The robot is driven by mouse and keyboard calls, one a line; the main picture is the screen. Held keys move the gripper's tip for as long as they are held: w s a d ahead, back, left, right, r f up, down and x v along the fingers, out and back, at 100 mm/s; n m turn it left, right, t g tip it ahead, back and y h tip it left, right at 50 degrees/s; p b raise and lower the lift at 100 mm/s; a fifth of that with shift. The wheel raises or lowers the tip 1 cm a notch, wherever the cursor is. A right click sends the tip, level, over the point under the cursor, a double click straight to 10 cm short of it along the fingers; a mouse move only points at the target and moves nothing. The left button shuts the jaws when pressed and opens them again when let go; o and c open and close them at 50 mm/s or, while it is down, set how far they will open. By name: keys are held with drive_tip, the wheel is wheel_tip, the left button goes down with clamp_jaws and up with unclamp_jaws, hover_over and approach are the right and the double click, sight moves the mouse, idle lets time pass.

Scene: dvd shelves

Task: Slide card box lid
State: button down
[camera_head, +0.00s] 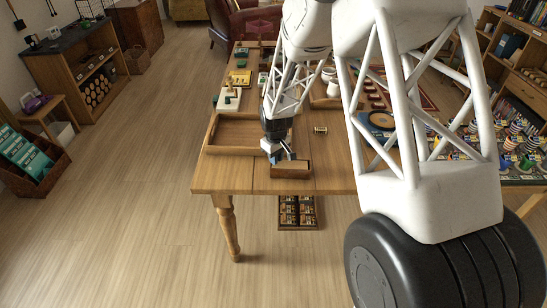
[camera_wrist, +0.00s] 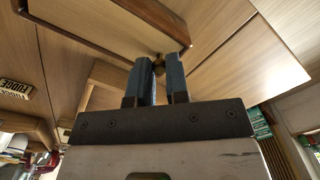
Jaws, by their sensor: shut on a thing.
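The card box (camera_head: 294,169) is a small wooden box near the front edge of the wooden table in the head view. My gripper (camera_head: 277,156) is at its left end. In the wrist view the long wooden side of the box (camera_wrist: 115,22) runs across the top. My gripper's two blue fingers (camera_wrist: 159,62) are closed around a small brass knob (camera_wrist: 159,67) by the box's end. Whether the lid is open cannot be told; my gripper hides part of the box.
A shallow wooden tray (camera_head: 207,134) lies behind and left of the box. A case of small items (camera_head: 280,213) shows below the front edge.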

drive_tip(key=c, duration=1.1)
unclamp_jaws()
drive_tip(key=shift+r, duration=0.15)
drive_tip(key=shift+r, duration=3.75)
